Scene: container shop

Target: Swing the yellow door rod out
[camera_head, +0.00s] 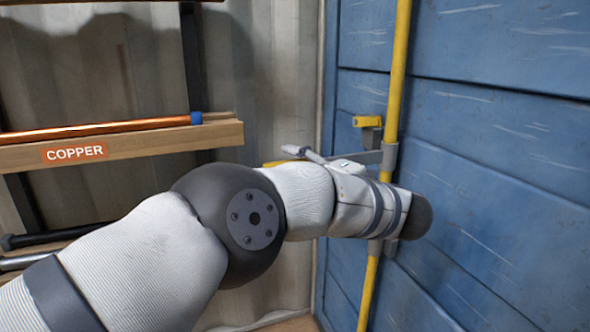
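The yellow door rod (397,75) runs upright along the blue door (480,130). A grey clamp (389,157) sits around it, and a grey bar reaches left from this clamp behind my arm. A small yellow piece (276,163) shows just above my forearm, mostly hidden; I cannot tell if it belongs to that bar. My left arm comes in from the lower left and crosses in front of the rod. Grey finger-like parts of my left gripper (304,153) seem to show above the wrist; their opening and any grip are hidden. My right gripper is out of view.
A yellow catch (367,122) sticks out from the door left of the rod. A wooden shelf (130,145) marked COPPER, holding a copper pipe (95,128), is at the left. A corrugated wall (262,75) stands behind.

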